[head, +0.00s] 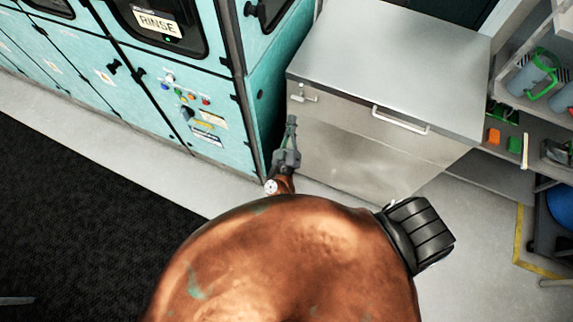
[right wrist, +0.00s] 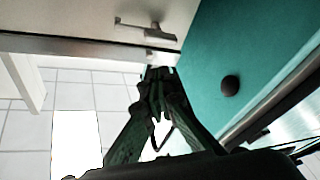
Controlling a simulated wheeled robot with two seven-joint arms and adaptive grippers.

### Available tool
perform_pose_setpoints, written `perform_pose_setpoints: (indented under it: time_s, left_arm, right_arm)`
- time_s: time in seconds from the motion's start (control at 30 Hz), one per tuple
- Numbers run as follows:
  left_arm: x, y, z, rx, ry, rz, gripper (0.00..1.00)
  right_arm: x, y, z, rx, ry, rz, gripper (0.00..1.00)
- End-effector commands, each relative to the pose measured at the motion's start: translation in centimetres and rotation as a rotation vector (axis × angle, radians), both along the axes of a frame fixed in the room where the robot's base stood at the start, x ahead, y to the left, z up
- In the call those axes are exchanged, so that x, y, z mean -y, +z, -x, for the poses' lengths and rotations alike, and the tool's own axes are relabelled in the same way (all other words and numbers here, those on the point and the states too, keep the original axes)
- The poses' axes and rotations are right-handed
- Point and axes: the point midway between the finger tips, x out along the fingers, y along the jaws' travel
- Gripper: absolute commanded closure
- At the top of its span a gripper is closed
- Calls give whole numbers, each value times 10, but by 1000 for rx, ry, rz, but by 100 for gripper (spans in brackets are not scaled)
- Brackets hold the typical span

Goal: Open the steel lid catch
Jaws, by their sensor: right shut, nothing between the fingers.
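The steel lid catch (head: 303,95) is a small lever fitting at the upper left corner of the steel cabinet's front (head: 350,150). In the right wrist view, the catch (right wrist: 148,28) shows as a small bar fitting on the pale panel, beyond my fingertips. My right gripper (head: 292,120) is shut and empty. It is just below the catch in the head view and looks apart from it. Its fingertips (right wrist: 159,74) come together in the right wrist view. The steel lid (head: 390,55) lies flat on the cabinet. My left gripper is not in view.
A teal machine (head: 160,95) with a RINSE label and coloured buttons stands close at the left, leaving a narrow gap. The lid has a bar handle (head: 400,120). Shelves with bins (head: 530,70) are at the right. Bare floor (head: 130,150) lies before the machine.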

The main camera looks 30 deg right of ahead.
Motion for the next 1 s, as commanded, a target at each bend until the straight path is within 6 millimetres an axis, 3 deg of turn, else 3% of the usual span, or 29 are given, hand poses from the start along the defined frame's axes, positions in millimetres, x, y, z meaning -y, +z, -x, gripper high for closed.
perform_pose_setpoints:
  time_s: [0.03,0.47,1.0]
  left_arm:
    - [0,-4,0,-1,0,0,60]
    - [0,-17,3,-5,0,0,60]
    - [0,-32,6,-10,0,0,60]
  right_arm:
    - [-1,-14,0,-11,24,2,100]
    - [-19,-92,2,-96,207,-23,100]
    - [-34,-191,21,-245,381,-95,100]
